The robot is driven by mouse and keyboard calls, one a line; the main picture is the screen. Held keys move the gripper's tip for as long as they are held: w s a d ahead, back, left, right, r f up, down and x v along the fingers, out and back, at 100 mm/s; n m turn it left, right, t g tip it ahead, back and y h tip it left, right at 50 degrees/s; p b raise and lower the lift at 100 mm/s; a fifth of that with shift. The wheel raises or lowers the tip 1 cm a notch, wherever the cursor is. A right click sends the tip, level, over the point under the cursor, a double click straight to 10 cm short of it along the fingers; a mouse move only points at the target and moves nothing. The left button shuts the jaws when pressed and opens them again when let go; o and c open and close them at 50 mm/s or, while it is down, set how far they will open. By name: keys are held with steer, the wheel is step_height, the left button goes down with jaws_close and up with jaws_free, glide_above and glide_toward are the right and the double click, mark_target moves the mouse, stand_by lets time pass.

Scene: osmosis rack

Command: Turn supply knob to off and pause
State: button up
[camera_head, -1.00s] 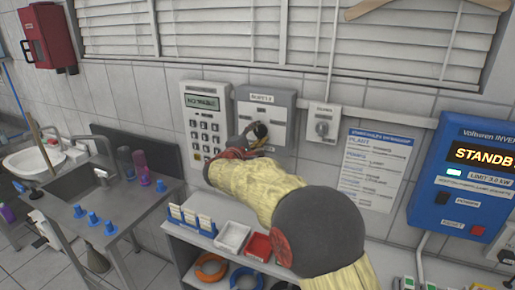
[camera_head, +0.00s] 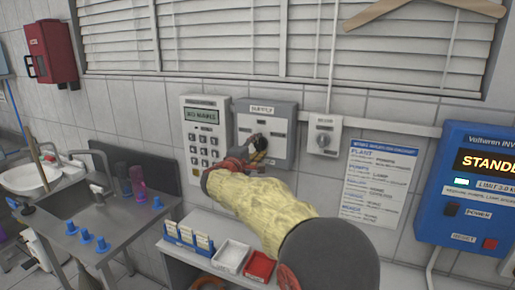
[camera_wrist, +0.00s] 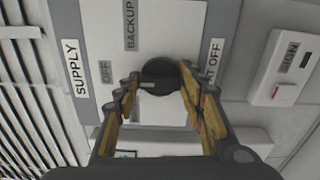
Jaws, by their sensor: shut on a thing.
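The supply knob (camera_wrist: 160,74) is black and round and sits on a grey-edged switch panel labelled SUPPLY (camera_head: 281,121). In the wrist view the panel also carries OFF and BACKUP labels and another label ending in OFF that is partly hidden. My gripper (camera_wrist: 158,84) has its two fingers on either side of the knob, shut on it. A small pale mark shows on the knob's left side in the wrist view, but which label it points to is unclear. In the head view my gripper (camera_head: 256,150) covers much of the knob.
A keypad unit (camera_head: 205,130) reading NO MAINS is left of the panel. A shelf with trays (camera_head: 231,256) stands below. A sink bench (camera_head: 95,215) is at left.

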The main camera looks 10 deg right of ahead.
steer(key=o, duration=1.2)
steer(key=shift+c, duration=0.2)
steer(key=v, duration=1.2)
steer(key=shift+f, duration=0.1)
